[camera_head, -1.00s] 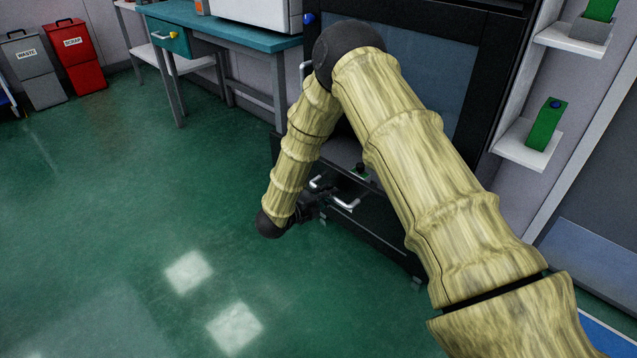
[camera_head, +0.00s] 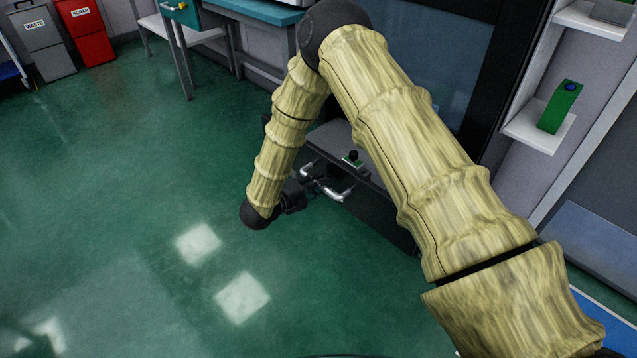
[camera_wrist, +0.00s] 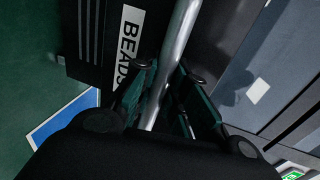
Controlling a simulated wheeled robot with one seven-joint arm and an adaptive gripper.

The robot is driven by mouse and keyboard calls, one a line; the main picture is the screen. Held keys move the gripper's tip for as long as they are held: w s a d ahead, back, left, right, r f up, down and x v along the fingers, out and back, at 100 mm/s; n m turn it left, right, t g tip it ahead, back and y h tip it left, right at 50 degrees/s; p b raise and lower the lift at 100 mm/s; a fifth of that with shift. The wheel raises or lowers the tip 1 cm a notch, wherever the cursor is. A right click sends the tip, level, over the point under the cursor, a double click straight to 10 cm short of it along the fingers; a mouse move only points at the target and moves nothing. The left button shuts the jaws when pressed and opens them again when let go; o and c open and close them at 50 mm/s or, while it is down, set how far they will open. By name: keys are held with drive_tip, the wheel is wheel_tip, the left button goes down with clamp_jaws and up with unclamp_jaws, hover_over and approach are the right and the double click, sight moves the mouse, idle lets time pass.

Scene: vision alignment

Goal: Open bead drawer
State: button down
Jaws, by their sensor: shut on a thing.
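The bead drawer front (camera_wrist: 88,45) is dark, with a white "BEADS" label (camera_wrist: 128,33) in the wrist view. Its silver bar handle (camera_wrist: 180,45) runs between my gripper's two fingers (camera_wrist: 172,95), which are closed around it. In the head view the handle (camera_head: 342,193) shows low on the dark cabinet, with my gripper (camera_head: 308,186) at it, partly hidden by my arm. The drawer's inside cannot be made out.
Wall shelves (camera_head: 540,130) stand at right. A teal bench (camera_head: 262,12) and the waste (camera_head: 42,45) and scrap bins (camera_head: 84,30) are at the back left. Green floor at left is clear.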

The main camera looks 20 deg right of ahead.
drive_tip(key=c, duration=1.4)
unclamp_jaws()
drive_tip(key=v, duration=1.2)
drive_tip(key=shift+f, duration=0.1)
